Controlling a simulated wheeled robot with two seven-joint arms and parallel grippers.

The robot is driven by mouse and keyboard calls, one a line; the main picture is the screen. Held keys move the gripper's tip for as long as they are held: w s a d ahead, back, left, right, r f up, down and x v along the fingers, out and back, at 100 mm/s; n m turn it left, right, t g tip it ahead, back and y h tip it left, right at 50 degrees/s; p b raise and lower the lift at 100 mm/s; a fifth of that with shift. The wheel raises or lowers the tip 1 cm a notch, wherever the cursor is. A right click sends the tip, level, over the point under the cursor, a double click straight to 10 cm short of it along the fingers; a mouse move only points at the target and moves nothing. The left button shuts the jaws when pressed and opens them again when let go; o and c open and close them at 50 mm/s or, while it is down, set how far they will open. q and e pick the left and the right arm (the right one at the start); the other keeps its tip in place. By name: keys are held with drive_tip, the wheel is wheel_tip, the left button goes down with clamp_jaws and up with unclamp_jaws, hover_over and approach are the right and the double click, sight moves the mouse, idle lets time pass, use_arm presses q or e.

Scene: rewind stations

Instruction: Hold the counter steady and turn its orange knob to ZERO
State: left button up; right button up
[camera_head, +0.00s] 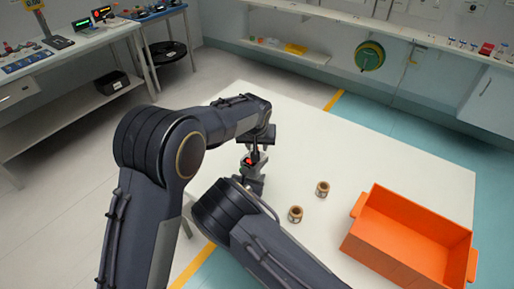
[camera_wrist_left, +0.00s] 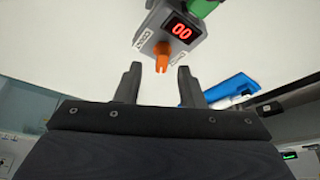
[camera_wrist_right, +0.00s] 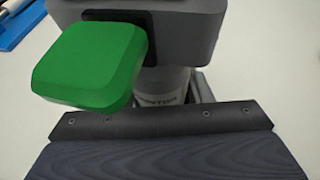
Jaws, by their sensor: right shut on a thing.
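The counter is a grey box with a red display reading 00 (camera_wrist_left: 182,31); in the head view its small red display (camera_head: 250,161) shows between my arms. Its orange knob (camera_wrist_left: 175,56) points toward my left gripper in the left wrist view, with a white label on either side. My left gripper (camera_wrist_left: 160,82) is open; its fingertips are apart from the knob. In the right wrist view the counter (camera_wrist_right: 190,38) has a green pad (camera_wrist_right: 88,65) and a pale stem below. My right gripper (camera_wrist_right: 170,100) is shut on this stem; its fingertips are mostly hidden.
Two small brown cylinders (camera_head: 295,213) (camera_head: 322,188) stand on the white table (camera_head: 350,150). An orange crate (camera_head: 357,243) is at the right. A blue item (camera_wrist_left: 230,88) lies beyond my left gripper. The table's far part is clear.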

use_arm(q)
drive_tip(key=v, duration=0.9)
drive_tip(key=shift+o, duration=0.3)
drive_tip(key=shift+r, duration=0.1)
drive_tip(key=o, duration=0.4)
drive_tip(key=shift+m, duration=0.3)
drive_tip(key=w+a+m+g+h, duration=0.4)
drive_tip(key=w+a+m+g, duration=0.1)
drive_tip(key=m, duration=1.2)
drive_tip(key=x, duration=1.2)
drive_tip(key=shift+w+d, duration=0.15)
drive_tip(key=shift+w, duration=0.15)
drive_tip(key=shift+c, duration=0.2)
